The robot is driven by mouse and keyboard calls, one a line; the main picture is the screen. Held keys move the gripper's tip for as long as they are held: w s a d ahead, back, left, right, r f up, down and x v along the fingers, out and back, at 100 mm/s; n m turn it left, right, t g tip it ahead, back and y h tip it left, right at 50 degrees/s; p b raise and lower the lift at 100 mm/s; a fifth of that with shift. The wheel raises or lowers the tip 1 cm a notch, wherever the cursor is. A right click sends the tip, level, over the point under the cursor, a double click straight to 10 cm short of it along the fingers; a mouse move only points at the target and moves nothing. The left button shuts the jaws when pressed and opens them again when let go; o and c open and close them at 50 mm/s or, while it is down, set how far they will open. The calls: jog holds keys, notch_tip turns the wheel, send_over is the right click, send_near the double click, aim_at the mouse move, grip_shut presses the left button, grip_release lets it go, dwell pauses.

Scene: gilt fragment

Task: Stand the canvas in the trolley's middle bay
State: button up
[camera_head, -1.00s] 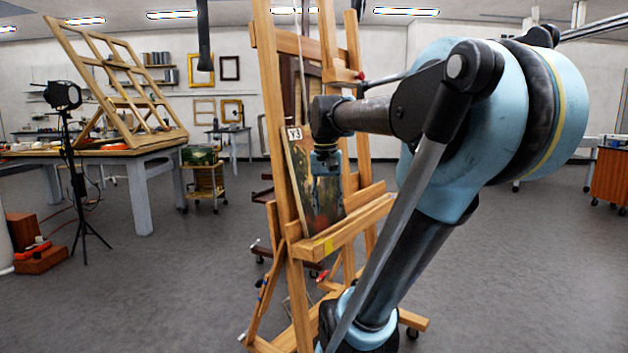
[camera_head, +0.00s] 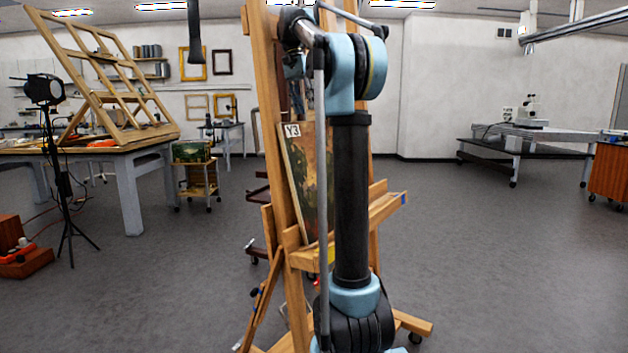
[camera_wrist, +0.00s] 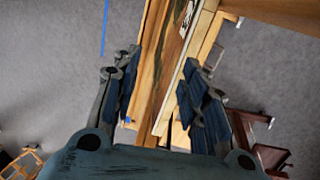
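The canvas (camera_head: 308,180), a dark painting with a white "Y3" label at its top corner, stands on the wooden easel (camera_head: 296,258). My upright arm covers its right part in the head view. The canvas (camera_wrist: 176,52) shows nearly edge-on in the wrist view. My gripper (camera_wrist: 160,62) is open, its blue-padded fingers on either side of the canvas and easel wood, with no grip visible. In the head view my gripper (camera_head: 295,68) is above the canvas, partly hidden by the easel. A dark red wheeled frame (camera_head: 258,196), possibly the trolley, is mostly hidden behind the easel; its bays cannot be made out.
A small wooden cart (camera_head: 199,186) with a painting on top stands farther left. A lamp on a tripod (camera_head: 66,200) and a large worktable (camera_head: 130,180) are at the left. A low bench (camera_head: 520,142) stands back right. The floor (camera_head: 490,270) at right is clear.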

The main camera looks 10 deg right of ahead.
jog(key=shift+w+a+r, duration=0.1)
jog(key=shift+w+r, duration=0.15)
jog(key=shift+w, duration=0.3)
jog(key=shift+w+a+r, duration=0.1)
jog(key=shift+w+r, duration=0.15)
jog(key=shift+w, duration=0.25)
send_over(309, 144)
jog(key=w+a, duration=0.1)
jog(key=w, duration=0.2)
jog(key=x, duration=0.3)
jog(key=w+a+x, duration=0.1)
jog(key=x, duration=0.5)
jog(key=shift+w+a+f, duration=0.2)
jog(key=shift+a, duration=0.15)
jog(key=shift+x, duration=3.05)
jog(key=shift+d, duration=0.1)
grip_shut()
